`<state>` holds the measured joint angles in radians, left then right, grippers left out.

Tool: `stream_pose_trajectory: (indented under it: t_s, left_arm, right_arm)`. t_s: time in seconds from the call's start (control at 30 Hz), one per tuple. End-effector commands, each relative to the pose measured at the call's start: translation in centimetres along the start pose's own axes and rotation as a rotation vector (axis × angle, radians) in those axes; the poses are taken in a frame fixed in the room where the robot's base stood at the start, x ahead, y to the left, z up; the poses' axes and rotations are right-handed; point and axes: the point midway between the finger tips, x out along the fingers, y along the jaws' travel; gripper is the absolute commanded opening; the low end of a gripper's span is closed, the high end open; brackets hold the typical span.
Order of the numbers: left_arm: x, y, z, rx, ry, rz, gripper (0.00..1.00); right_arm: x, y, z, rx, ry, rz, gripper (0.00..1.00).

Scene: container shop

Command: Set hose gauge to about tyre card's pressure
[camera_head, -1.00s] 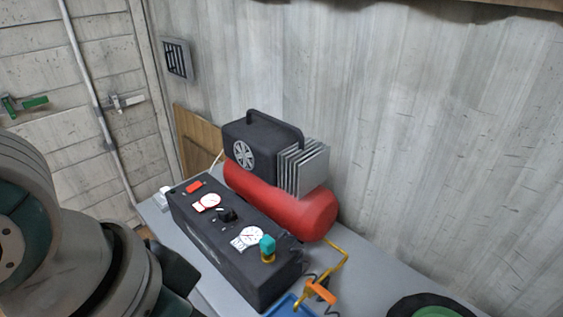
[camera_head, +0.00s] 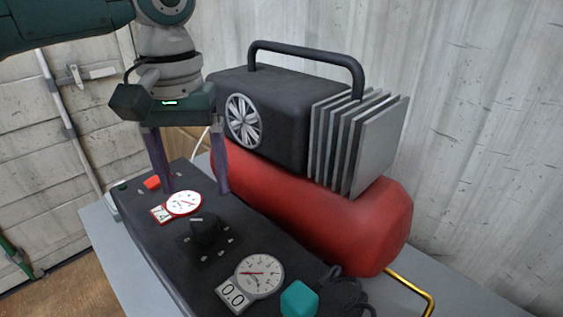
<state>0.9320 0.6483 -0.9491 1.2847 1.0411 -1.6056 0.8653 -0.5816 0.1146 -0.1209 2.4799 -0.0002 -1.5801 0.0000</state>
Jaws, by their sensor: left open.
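The black control box (camera_head: 152,234) lies on the grey bench in front of the compressor. On its top are a red-rimmed gauge (camera_head: 184,204), a black knob (camera_head: 204,229) and a white-faced gauge (camera_head: 260,275) with a counter that seems to read 0.0. A teal knob (camera_head: 300,299) stands at the near end, and a red switch (camera_head: 152,182) at the far end. My left gripper (camera_head: 196,191) is open and empty, pointing down over the red-rimmed gauge's end of the box. My right gripper is out of view. No tyre card shows.
The compressor's red tank (camera_head: 335,222) lies close behind the box, with a black motor (camera_head: 280,105), a handle and grey fins (camera_head: 370,150) on top. A yellow pipe (camera_head: 415,292) bends at its right end. The grey bench (camera_head: 98,235) has a narrow free strip at the left.

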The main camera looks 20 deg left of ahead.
Motion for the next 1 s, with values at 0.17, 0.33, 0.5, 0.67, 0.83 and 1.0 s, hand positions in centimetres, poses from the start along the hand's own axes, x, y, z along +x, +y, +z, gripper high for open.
stream_pose_trajectory:
  t_s: [0.17, 0.33, 0.5, 0.67, 0.83, 1.0]
  left_arm:
    - [3.8, 0.0, 0.1, 0.001, -0.004, -0.002, 0.81]
    - [6.3, 0.1, 0.1, 0.003, -0.001, 0.0, 0.81]
    - [7.5, 0.0, 0.1, 0.003, 0.0, -0.001, 0.81]
    - [7.6, 0.0, 0.0, 0.004, 0.001, 0.0, 0.81]
    - [7.5, 0.1, 0.0, 0.004, 0.001, 0.0, 0.73]
    - [7.5, 0.1, 0.0, 0.004, 0.001, 0.0, 0.54]
  right_arm:
    - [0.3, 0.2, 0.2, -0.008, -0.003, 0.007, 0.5]
    - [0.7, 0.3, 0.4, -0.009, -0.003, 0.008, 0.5]
    - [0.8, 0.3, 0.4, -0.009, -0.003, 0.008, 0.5]
    - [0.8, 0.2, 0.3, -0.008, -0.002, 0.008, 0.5]
    - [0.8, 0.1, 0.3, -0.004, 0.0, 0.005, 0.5]
    - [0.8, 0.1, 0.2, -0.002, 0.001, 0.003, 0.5]
